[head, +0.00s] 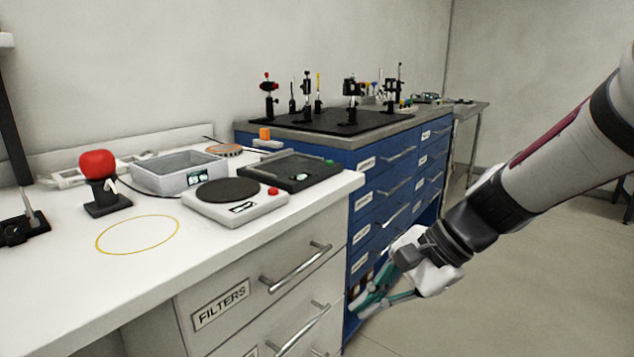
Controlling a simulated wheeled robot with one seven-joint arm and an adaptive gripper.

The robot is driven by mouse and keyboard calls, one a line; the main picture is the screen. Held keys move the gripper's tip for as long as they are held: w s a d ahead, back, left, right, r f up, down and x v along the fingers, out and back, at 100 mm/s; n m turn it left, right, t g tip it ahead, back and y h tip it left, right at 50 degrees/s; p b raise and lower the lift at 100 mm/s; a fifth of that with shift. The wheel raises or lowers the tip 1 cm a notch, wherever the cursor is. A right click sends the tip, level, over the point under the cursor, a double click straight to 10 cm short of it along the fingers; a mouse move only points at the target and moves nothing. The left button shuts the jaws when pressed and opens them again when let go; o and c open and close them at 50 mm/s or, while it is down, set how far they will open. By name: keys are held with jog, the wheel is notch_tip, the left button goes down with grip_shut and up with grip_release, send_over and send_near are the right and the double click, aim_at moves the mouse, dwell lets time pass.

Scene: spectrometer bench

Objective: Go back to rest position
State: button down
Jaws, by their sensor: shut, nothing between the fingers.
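My gripper (362,303) hangs at the lower right of the head view, in front of the blue drawer cabinet and to the right of the white bench. Its teal fingers point down and left and are shut with nothing between them. My arm reaches in from the right edge. The gripper is below the level of the bench top, and I see no contact with the drawers or handles. The fingertips partly cover the lower part of the blue cabinet.
The white bench (60,292) carries a red-topped device (98,165), a grey tray (155,185), a round-plated scale (235,212) and a black flat unit (290,172). Drawer handles (295,268) stick out near my gripper. The blue cabinet (375,200) holds optics posts. Floor (520,290) at right is clear.

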jog(key=s+d+r+n+h, duration=0.1)
jog(key=s+d+n+h, duration=0.25)
jog(key=s, duration=0.55)
jog(key=s+d+r+n+g+h, duration=0.15)
jog(key=s+d+n, duration=0.25)
jog(key=s, duration=0.4)
jog(key=s+d+r+n+h, duration=0.1)
jog(key=s+d+n+h, duration=0.25)
jog(key=s, duration=0.55)
notch_tip(320, 180, up, 31)
jog(key=t+p, duration=0.4)
jog(key=p, duration=2.5)
jog(key=shift+y+p, duration=0.35)
jog(key=shift+y, duration=0.1)
jog(key=shift+w+d+f, duration=0.1)
